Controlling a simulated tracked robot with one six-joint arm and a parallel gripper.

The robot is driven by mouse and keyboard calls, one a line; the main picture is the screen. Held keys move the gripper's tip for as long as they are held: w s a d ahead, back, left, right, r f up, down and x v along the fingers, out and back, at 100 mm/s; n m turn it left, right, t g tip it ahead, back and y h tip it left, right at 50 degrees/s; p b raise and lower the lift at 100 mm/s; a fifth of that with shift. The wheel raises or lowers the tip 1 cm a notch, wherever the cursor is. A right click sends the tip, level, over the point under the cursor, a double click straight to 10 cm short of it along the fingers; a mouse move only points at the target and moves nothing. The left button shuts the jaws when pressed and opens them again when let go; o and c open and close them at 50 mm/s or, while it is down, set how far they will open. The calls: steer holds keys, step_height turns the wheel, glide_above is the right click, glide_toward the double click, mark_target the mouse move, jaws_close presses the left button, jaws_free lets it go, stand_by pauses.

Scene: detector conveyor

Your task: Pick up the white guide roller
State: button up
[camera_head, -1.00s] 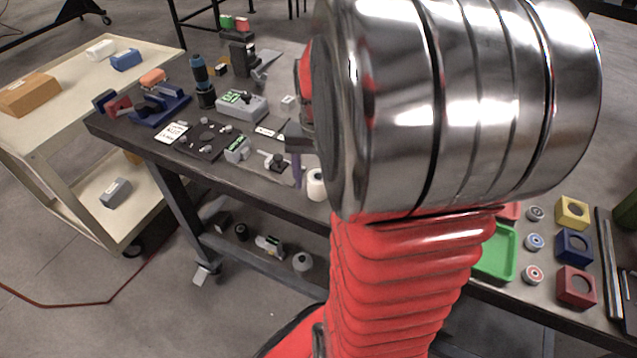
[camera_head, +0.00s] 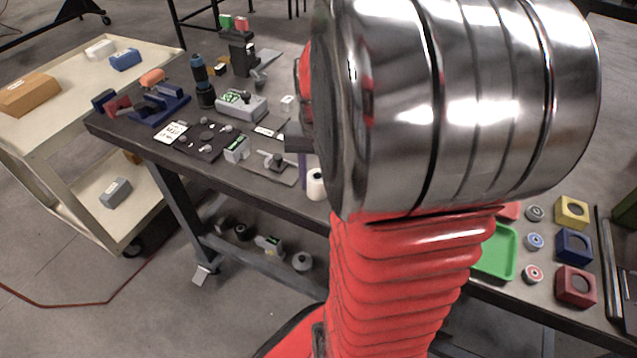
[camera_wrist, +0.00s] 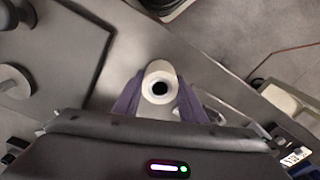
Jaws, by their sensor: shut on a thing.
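The white guide roller (camera_wrist: 161,72) shows in the wrist view as a pale cylinder with a dark round hole in its end. The purple fingers of my gripper (camera_wrist: 160,100) press on it from both sides. In the head view, the roller (camera_head: 315,188) is a small white cylinder at the front edge of the dark table, beside my wrist. My gripper (camera_head: 303,172) shows there only in part, as a purple finger; my large metal arm link hides the rest. I cannot tell whether the roller touches the table.
The dark table (camera_head: 232,178) bears a grey device (camera_head: 241,106), a blue fixture (camera_head: 160,107) and several small parts left of my arm. A green tray (camera_head: 513,270) and coloured blocks stand at the right. A cream cart (camera_head: 75,98) is at far left.

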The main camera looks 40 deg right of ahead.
step_height(320, 180, up, 10)
stand_by(0.7)
stand_by(0.5)
